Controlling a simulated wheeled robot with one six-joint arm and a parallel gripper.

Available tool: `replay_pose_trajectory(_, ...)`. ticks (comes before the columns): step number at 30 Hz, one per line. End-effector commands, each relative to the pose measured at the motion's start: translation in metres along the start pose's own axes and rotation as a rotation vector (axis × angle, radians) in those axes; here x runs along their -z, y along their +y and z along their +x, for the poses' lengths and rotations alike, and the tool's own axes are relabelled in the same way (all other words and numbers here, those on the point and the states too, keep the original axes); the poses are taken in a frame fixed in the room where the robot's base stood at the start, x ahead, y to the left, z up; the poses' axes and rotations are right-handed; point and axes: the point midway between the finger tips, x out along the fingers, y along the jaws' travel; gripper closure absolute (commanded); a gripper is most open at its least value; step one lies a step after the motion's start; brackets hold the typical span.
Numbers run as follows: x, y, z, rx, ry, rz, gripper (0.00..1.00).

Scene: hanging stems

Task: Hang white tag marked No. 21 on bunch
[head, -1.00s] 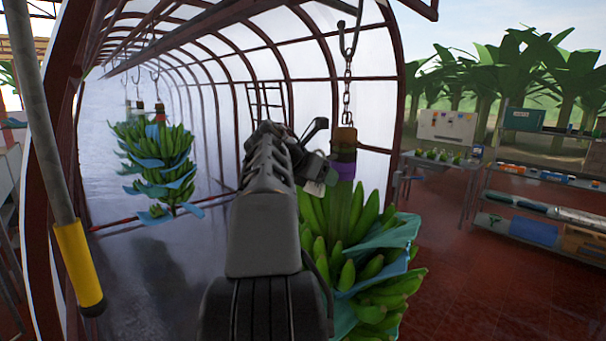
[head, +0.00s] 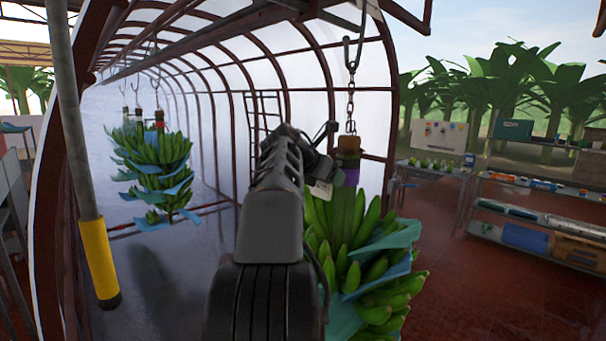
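The near banana bunch (head: 375,265) hangs from a chain and hook on the right of my arm, with blue sheets between its hands. A purple band (head: 350,177) circles its stem below a brown top. My gripper (head: 328,165) is beside the stem top, on its left; its fingers are small and partly hidden by my arm. A small white tag (head: 321,189) shows just below the gripper, beside the stem. Its marking is too small to read. I cannot tell whether the fingers are shut on it.
Another bunch (head: 155,170) hangs further back on the left. Shelves (head: 535,215) and a table with a white board (head: 441,135) stand at the right. Red floor between is clear.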

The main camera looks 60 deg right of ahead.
Motion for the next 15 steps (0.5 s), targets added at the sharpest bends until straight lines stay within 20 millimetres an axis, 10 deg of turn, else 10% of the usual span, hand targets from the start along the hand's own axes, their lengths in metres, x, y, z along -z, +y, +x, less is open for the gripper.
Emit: replay_pose_trajectory(15, -0.0187, -0.0081, 0.0040, 0.002, -0.040, 0.017, 0.96)
